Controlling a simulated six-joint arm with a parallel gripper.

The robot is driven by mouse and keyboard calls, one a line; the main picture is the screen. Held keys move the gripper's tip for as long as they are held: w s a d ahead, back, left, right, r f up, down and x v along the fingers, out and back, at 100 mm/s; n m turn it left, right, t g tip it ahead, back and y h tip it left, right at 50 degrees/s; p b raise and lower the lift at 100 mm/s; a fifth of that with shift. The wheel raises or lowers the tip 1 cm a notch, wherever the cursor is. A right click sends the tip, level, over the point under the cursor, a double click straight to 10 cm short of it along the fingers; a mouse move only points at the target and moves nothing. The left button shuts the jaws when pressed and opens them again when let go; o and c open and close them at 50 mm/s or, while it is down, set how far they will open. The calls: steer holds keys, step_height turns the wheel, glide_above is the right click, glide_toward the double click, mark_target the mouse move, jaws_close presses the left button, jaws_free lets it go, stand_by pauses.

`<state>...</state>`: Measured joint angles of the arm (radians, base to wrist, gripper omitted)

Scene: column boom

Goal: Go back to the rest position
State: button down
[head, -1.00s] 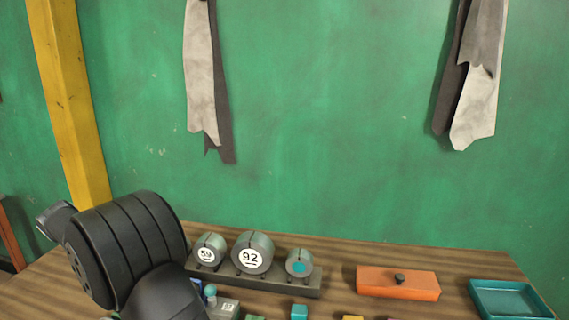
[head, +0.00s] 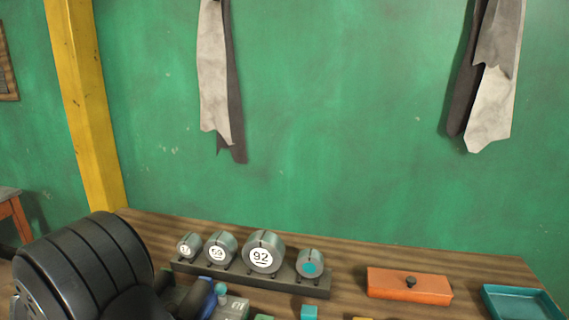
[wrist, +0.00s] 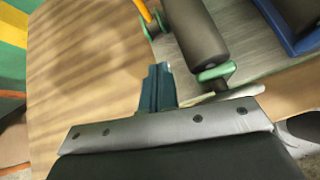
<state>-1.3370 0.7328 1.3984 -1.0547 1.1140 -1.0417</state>
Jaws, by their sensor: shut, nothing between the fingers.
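My gripper (wrist: 157,88) shows in the wrist view as two dark teal fingers pressed together. It is shut and empty, with brown striped wood beyond it. To its right, a dark grey roller (wrist: 202,30) with green end pieces lies apart from the fingers in the picture. In the head view my black arm fills the lower left corner, and my fingers cannot be made out there.
A rack (head: 250,276) of round grey weights stands on the wooden table (head: 345,262). An orange box (head: 410,285) with a dark knob and a teal tray (head: 520,302) are to the right. Small blocks line the front edge. Strips of cloth (head: 215,75) hang on the green wall.

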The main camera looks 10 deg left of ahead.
steer(key=shift+s+f+t, duration=0.25)
steer(key=shift+f+t, duration=0.2)
steer(key=shift+f, duration=0.1)
steer(key=shift+s+f+t, duration=0.2)
steer(key=shift+f+t, duration=0.25)
steer(key=shift+f, duration=0.1)
steer(key=shift+s+a+f, duration=0.15)
steer(key=shift+s+f, duration=0.35)
steer(key=shift+f, duration=0.1)
steer(key=shift+s+a+f, duration=0.15)
steer(key=shift+s+f, duration=0.35)
steer(key=shift+f, duration=0.05)
steer(key=w+r, duration=0.2)
steer(key=r, duration=0.1)
steer(key=shift+w+d, duration=0.2)
steer(key=shift+d, duration=0.1)
steer(key=shift+w+r+g, duration=0.4)
steer(key=shift+r+g, duration=0.35)
steer(key=shift+r, duration=0.05)
steer(key=shift+w+r+g, duration=0.35)
steer(key=shift+r+g, duration=0.4)
steer(key=shift+w+r+g, duration=0.9)
steer(key=shift+r+g, duration=0.15)
steer(key=shift+g, duration=0.25)
